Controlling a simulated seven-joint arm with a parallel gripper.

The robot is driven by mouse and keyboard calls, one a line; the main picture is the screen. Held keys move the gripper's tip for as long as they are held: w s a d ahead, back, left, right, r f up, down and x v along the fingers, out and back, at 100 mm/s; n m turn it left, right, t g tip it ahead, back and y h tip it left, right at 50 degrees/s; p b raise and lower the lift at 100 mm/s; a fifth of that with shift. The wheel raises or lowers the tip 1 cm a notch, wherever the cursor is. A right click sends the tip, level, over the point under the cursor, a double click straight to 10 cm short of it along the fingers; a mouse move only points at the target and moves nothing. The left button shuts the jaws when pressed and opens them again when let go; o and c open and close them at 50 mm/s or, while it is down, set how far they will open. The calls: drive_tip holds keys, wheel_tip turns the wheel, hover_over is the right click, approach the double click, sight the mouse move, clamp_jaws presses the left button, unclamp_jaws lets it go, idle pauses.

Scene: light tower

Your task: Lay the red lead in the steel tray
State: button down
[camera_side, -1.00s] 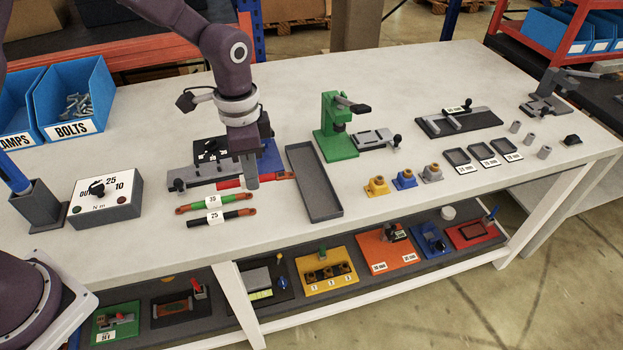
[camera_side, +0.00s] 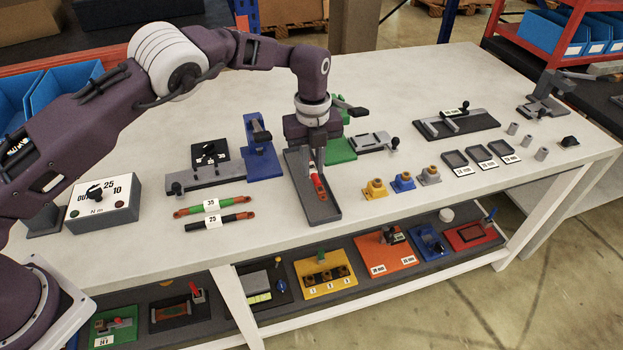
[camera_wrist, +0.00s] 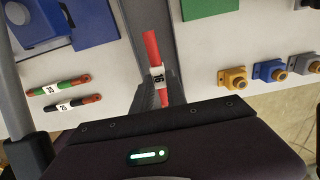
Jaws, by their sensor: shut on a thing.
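My gripper (camera_side: 317,166) is shut on the red lead (camera_side: 319,184) and points down over the steel tray (camera_side: 332,213). The lead lies along the tray's length, within its outline. Its copper-coloured near end shows in the side view, and the fingers and wrist hide much of the rest. In the wrist view the red lead (camera_wrist: 151,46) runs out ahead of my gripper (camera_wrist: 160,95), with a white number tag by the fingers and the grey tray (camera_wrist: 182,45) behind it. I cannot tell whether the lead touches the tray floor.
A green lead (camera_side: 189,211) tagged 35 and a black lead (camera_side: 200,226) tagged 25 lie left of the tray. A blue press stand (camera_side: 262,163) and a green one (camera_side: 341,150) stand close on either side. Coloured blocks (camera_side: 375,190) sit to the right.

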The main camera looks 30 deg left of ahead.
sight(312, 189)
drive_tip(key=shift+f, duration=2.25)
drive_tip(key=shift+f, duration=0.1)
drive_tip(key=c, duration=1.3)
unclamp_jaws()
drive_tip(key=shift+c, duration=0.2)
wheel_tip(312, 189, up, 12)
drive_tip(key=shift+r, duration=0.15)
